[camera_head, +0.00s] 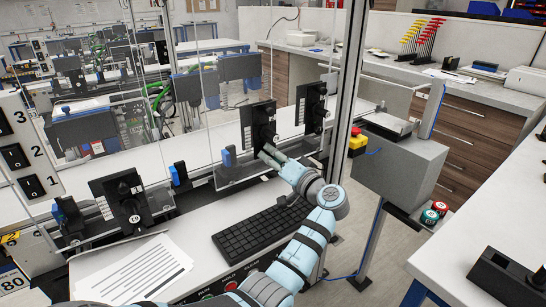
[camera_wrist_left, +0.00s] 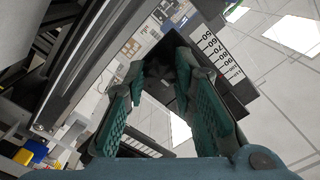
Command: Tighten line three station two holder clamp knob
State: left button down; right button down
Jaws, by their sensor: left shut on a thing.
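A black holder (camera_head: 258,122) stands behind the glass line, past the keyboard, in the head view. My left gripper (camera_head: 268,154) reaches up to its lower part, and its tips touch or overlap it there. In the left wrist view, the black holder with a white number scale (camera_wrist_left: 217,52) lies beyond the fingers. A dark knob (camera_wrist_left: 184,64) shows at the tips of my left gripper's teal-padded fingers (camera_wrist_left: 163,84), which are closed on it. The knob's exact outline is dark and partly hidden by the fingers. My right gripper is not in view.
A second black holder (camera_head: 311,108) stands to the right, close to an upright metal post. Another black holder (camera_head: 124,199) is at the left. A keyboard (camera_head: 262,228) and printed sheets (camera_head: 140,272) lie in front. A grey control box (camera_head: 400,162) is at the right.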

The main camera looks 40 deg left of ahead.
pick_arm(q)
jog(key=shift+r, duration=0.1)
jog(key=c, duration=1.3)
grip_release()
jog(key=shift+c, duration=0.2)
jog(key=shift+d, duration=0.15)
jog(key=v, duration=0.7)
jog(key=shift+d, duration=0.2)
jog(key=shift+s, duration=0.1)
